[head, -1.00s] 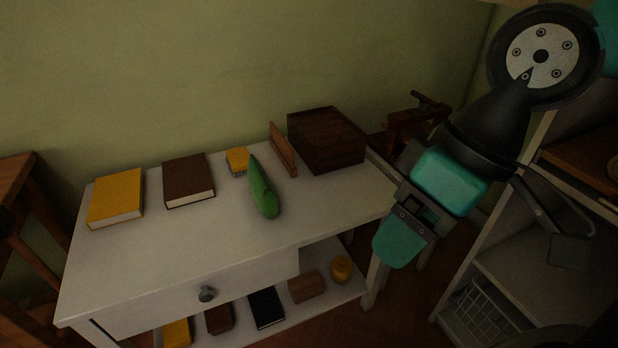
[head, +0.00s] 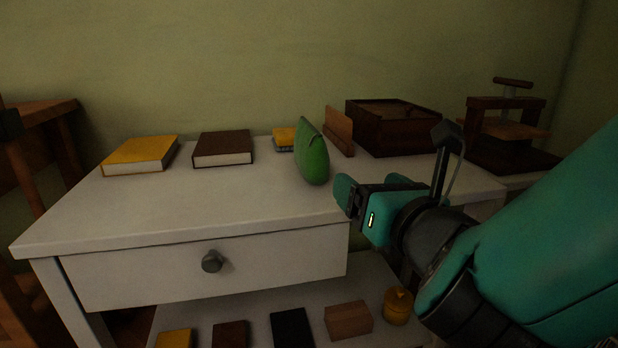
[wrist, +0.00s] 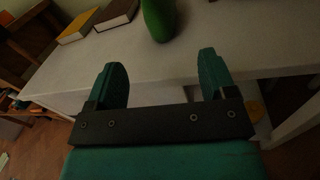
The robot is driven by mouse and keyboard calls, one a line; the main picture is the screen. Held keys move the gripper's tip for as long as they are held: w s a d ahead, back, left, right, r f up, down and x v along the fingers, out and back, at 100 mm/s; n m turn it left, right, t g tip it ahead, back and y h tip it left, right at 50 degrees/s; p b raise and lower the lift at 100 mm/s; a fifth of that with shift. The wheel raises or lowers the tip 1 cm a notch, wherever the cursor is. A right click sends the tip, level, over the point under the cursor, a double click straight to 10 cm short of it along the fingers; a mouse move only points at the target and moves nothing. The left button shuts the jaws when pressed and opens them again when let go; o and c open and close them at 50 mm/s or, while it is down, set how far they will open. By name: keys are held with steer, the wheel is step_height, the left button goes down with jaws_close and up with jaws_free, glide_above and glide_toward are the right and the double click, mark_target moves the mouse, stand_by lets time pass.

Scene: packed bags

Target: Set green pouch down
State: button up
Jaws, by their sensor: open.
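The green pouch (head: 312,158) stands upright on the white table (head: 230,205), right of its middle. My gripper (head: 345,196) is just right of the pouch and nearer the table's front edge, apart from it in the head view. In the wrist view the two teal fingers of my gripper (wrist: 163,80) are spread with nothing between them. The lower part of the pouch (wrist: 158,18) shows beyond the fingertips at the top of that view; its upper part is cut off.
A yellow book (head: 140,156), a brown book (head: 222,149) and a small yellow item (head: 284,139) lie along the table's back. A wooden box (head: 392,128) and an upright wooden piece (head: 338,131) stand right of the pouch. The table's front left is clear. Several items fill the lower shelf (head: 260,325).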

mark_target(321, 150)
steer(key=shift+n, duration=0.3)
steer(key=p+x, duration=1)
steer(key=x, duration=0.1)
steer(key=shift+w+a+r+p, duration=0.2)
steer(key=shift+a+r+p, duration=0.1)
steer(key=shift+r, duration=0.1)
steer(key=shift+w+a+f, duration=0.1)
steer(key=shift+w, duration=0.25)
steer(key=p+x, duration=0.4)
steer(key=shift+p, duration=0.35)
steer(key=shift+w+a+f, duration=0.25)
steer(key=shift+w+f, duration=0.05)
steer(key=shift+w, duration=0.1)
steer(key=shift+c, duration=0.3)
steer(key=c, duration=1.1)
steer(key=shift+r, duration=0.1)
